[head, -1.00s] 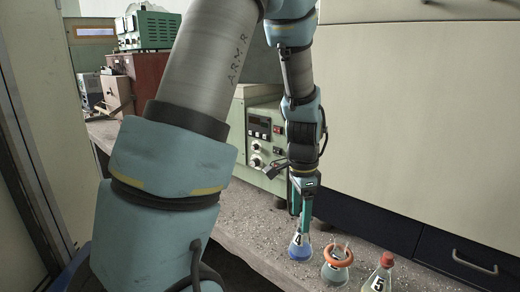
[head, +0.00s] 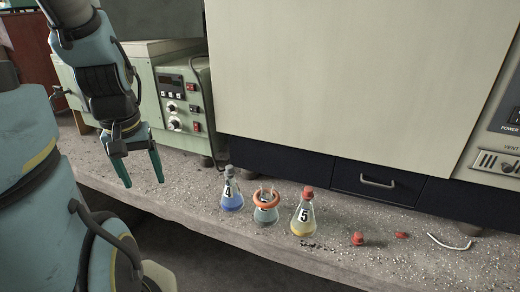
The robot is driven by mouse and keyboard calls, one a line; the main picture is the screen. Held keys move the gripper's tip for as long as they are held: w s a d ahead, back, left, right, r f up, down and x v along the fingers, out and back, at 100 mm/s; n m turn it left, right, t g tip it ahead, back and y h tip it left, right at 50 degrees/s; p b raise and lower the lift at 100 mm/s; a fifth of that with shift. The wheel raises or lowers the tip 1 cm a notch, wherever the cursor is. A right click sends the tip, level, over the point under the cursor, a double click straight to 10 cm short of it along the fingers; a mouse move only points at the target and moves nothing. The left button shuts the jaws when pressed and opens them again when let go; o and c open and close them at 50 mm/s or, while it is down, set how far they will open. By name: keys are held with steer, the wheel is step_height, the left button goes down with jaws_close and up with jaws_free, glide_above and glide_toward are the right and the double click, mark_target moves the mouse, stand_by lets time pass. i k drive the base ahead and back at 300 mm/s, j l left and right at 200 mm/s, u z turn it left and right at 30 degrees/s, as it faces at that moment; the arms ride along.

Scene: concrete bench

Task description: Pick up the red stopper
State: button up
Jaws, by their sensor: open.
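A small red stopper (head: 357,239) lies loose on the concrete bench, right of the flasks. A second small red piece (head: 401,235) lies a little farther right; it is too small to tell its exact shape. Another red stopper (head: 308,191) sits in the neck of the flask marked 5 (head: 303,222), which holds yellow liquid. My gripper (head: 141,178) is open and empty at the left, pointing down, apart from the flasks and well left of all the red pieces.
A flask marked 4 (head: 231,192) with blue liquid and a grey flask with an orange ring (head: 266,198) stand left of flask 5. A white curved strip (head: 449,243) lies at the right. Cabinets and a drawer (head: 377,182) close off the back. The bench's front edge (head: 262,262) is near.

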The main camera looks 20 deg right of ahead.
mark_target(358, 239)
steer(key=k+l, duration=0.2)
steer(key=l, duration=0.15)
steer(key=k+l, duration=0.45)
steer(key=l, duration=0.25)
